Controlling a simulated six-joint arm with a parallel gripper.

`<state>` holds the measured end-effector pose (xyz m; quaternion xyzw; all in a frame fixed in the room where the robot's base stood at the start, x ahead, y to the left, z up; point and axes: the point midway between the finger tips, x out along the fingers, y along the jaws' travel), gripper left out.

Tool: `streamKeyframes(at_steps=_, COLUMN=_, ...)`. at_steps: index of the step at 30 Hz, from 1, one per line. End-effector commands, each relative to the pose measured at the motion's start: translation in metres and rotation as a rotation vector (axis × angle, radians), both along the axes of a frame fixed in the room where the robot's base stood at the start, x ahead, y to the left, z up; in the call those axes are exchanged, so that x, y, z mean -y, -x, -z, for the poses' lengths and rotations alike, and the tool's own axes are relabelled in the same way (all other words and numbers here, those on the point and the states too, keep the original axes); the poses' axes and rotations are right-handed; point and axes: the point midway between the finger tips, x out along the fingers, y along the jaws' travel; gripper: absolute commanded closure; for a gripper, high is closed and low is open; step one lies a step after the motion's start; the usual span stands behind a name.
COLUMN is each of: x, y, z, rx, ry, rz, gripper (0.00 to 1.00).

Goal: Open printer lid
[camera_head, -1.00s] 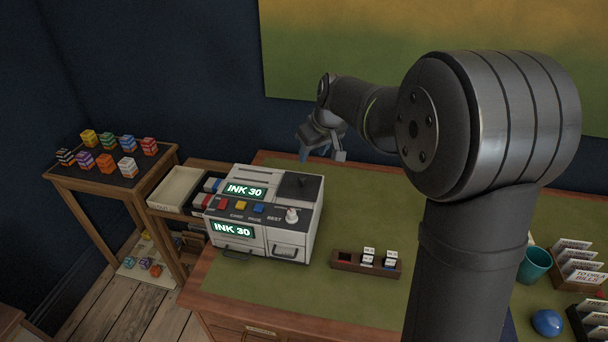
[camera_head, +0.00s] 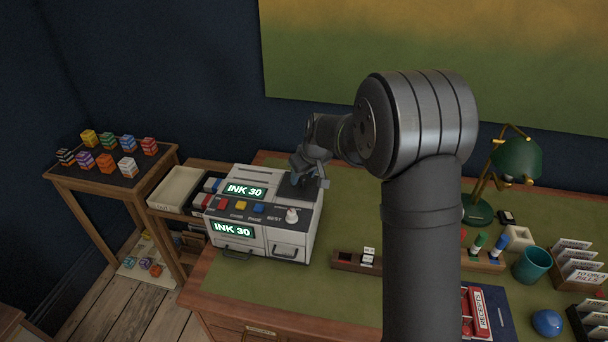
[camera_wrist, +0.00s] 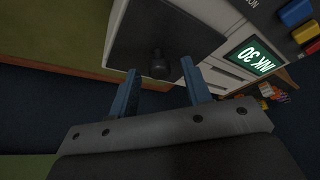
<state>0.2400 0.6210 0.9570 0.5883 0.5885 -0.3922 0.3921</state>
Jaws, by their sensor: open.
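The white printer (camera_head: 262,246) stands on the desk at the left, with two green displays reading "INK 30". Its dark square lid (camera_head: 296,190) at the top right lies shut; the lid also shows in the wrist view (camera_wrist: 165,35), with a dark round knob (camera_wrist: 159,66) near its edge. My gripper (camera_head: 316,180) is at the lid in the head view, where its fingers are hard to make out. In the wrist view my gripper (camera_wrist: 160,85) is open, with blue fingers apart on either side of the knob and nothing held. Whether the fingertips touch the lid cannot be told.
A small wooden holder (camera_head: 343,260) with tags stands right of the printer. A tray (camera_head: 176,188) and a side table (camera_head: 107,173) with colored blocks are at the left. A green lamp (camera_head: 515,160) and a teal cup (camera_head: 532,264) are at the right.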

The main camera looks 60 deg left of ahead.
Motion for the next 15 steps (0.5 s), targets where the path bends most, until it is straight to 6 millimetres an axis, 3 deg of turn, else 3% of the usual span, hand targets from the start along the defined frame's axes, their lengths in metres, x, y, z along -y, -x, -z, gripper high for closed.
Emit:
streamKeyframes(at_steps=1, x=0.000, y=0.000, z=0.000, rx=0.000, ry=0.000, rz=0.000, gripper=0.61)
streamKeyframes(at_steps=7, x=0.000, y=0.000, z=0.000, rx=0.000, ry=0.000, rz=0.000, gripper=1.00)
streamKeyframes(at_steps=15, x=0.010, y=-0.010, z=0.000, rx=-0.001, ry=0.002, rz=0.003, gripper=1.00)
